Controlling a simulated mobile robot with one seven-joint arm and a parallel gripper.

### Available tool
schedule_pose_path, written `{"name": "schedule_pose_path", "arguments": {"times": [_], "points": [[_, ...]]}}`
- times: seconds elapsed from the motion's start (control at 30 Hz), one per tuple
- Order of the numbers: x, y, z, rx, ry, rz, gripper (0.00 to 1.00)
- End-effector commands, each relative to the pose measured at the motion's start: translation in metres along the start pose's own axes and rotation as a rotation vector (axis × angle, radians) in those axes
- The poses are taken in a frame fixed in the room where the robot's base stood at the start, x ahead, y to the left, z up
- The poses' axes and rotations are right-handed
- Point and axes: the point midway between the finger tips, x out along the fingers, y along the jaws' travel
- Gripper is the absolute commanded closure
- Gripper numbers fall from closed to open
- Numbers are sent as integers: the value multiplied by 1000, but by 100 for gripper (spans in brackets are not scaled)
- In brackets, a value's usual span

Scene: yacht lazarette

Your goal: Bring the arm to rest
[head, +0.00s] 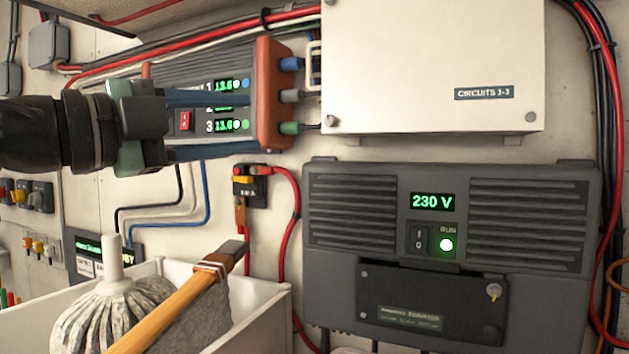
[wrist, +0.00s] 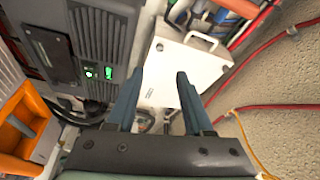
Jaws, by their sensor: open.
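My gripper (head: 243,122) is at the left of the head view, pointing right, in front of the grey and orange charger unit (head: 268,95). Its two blue fingers are apart, one above the other, with nothing between them. They partly hide the charger's front and its middle display. Whether they touch the charger I cannot tell. In the wrist view the fingers of my gripper (wrist: 160,74) are spread and empty, with a white box (wrist: 196,68) beyond them. My dark wrist link reaches in from the left edge.
A white box marked CIRCUITS (head: 430,60) and a grey inverter (head: 380,215) reading 230 V are on the wall at right. A white bin (head: 255,310) below holds a mop head (head: 95,315) and a wooden-handled tool (head: 170,310). Red cables (head: 290,240) run along the wall.

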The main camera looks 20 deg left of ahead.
Motion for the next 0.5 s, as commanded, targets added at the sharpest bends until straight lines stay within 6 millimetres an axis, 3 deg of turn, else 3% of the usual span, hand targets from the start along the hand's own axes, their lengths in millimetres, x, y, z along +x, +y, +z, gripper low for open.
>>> {"name": "schedule_pose_path", "arguments": {"times": [0.17, 0.33, 0.5], "points": [[5, 3, 0, -19, -7, -4, 48], [46, 26, -11, -189, -74, -67, 48], [90, 54, -54, -466, -126, -247, 48]]}}
